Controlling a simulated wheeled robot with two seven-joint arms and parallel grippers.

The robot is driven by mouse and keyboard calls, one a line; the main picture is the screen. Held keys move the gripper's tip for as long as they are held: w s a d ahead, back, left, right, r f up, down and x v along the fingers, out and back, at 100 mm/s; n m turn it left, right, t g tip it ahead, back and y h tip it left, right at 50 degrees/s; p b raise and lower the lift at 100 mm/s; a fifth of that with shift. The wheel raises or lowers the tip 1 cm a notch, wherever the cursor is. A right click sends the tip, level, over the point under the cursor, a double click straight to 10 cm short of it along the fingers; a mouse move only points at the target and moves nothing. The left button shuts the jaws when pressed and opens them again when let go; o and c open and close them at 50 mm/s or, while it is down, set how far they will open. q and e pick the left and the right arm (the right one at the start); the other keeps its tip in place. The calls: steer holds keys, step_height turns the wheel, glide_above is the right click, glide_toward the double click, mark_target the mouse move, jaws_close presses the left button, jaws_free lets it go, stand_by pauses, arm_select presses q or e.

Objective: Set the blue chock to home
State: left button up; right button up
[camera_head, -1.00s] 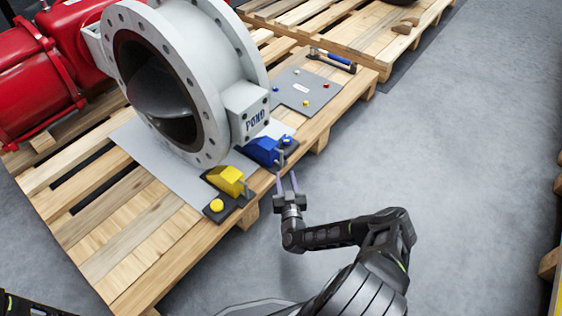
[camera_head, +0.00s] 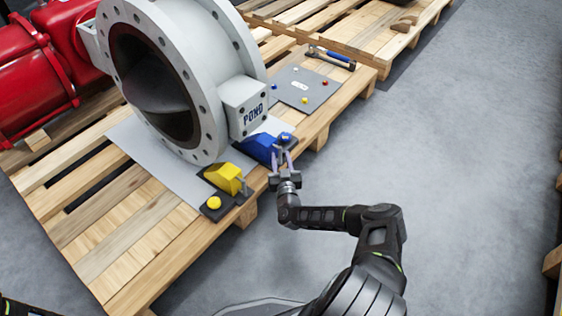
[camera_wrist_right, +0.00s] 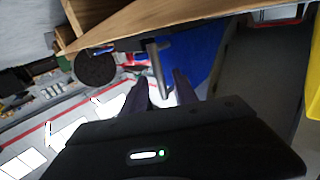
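The blue chock (camera_head: 259,147) sits on the pallet at the foot of the grey valve body, beside a blue knob (camera_head: 285,137). My right gripper (camera_head: 282,158) is at the chock's near right end with its fingers apart. In the right wrist view the blue chock (camera_wrist_right: 188,62) is beyond the fingertips (camera_wrist_right: 163,80), and a grey metal handle (camera_wrist_right: 157,72) stands just ahead of and between them. Contact with the handle cannot be told. The yellow chock (camera_head: 224,177) with its yellow knob (camera_head: 214,202) is to the left. My left gripper is not in view.
The flanged grey valve (camera_head: 180,80) stands close behind the chocks. A grey board (camera_head: 304,88) with small coloured knobs and a blue-handled tool (camera_head: 332,58) lie farther back on the pallet. The floor (camera_head: 450,170) to the right is clear.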

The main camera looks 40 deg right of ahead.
steer(key=shift+c, duration=0.2)
jaws_close()
stand_by(1.2)
